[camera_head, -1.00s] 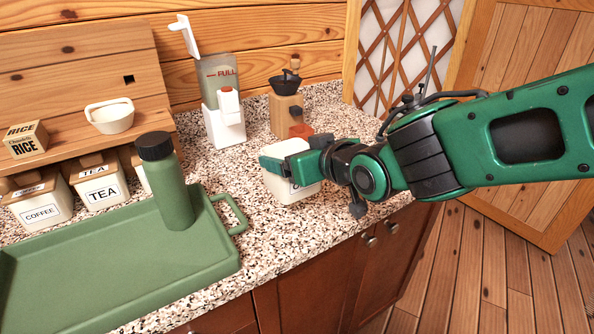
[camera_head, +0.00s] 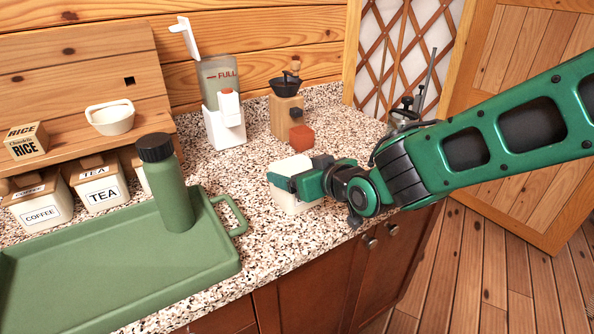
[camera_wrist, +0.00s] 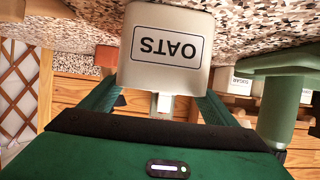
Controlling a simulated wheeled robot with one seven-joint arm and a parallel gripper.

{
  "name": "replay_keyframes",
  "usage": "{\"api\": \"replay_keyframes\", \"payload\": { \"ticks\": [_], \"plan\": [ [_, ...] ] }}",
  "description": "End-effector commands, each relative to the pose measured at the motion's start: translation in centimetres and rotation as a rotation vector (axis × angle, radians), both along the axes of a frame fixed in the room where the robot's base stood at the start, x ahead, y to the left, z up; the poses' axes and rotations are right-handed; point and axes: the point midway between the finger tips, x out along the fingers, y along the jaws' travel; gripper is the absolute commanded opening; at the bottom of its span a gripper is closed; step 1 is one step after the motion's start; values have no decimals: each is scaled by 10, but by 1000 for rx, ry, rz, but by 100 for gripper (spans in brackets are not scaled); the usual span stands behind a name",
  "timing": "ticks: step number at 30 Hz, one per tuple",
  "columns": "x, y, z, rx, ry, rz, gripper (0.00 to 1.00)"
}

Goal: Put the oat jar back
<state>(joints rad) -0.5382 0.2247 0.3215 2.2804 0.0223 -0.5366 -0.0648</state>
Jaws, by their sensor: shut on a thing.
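The oat jar (camera_head: 292,203) is a whitish, squarish container near the counter's front edge, right of the green tray. In the wrist view the jar (camera_wrist: 167,75) shows its OATS label upside down. My gripper (camera_head: 292,184) is shut on it, with one finger on each side. The fingers and wrist cover part of the jar in the head view. I cannot tell whether its base touches the counter. The coffee jar (camera_head: 42,209) and tea jar (camera_head: 101,190) stand under the wooden shelf at left. Another jar beside them is mostly hidden by a green bottle.
The green bottle (camera_head: 173,197) stands upright at the edge of the green tray (camera_head: 110,277). A white dispenser (camera_head: 224,125), a wooden grinder (camera_head: 286,118) and a small red-orange block (camera_head: 301,138) stand behind the jar. A rice box (camera_head: 27,142) and white basket (camera_head: 111,120) sit on the shelf.

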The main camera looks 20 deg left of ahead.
Motion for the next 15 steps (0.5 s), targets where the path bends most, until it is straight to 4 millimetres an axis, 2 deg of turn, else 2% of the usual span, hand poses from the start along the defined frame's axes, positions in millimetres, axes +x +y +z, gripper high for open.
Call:
{"api": "replay_keyframes", "payload": {
  "ticks": [4,5,6,7,15],
  "plan": [
    [0,0,-1,2,-1,0,19],
    [0,0,-2,0,0,0,87],
    [0,0,-2,0,0,0,96],
    [0,0,-2,0,0,0,100],
    [0,0,-1,1,-1,-1,100]
  ]
}}
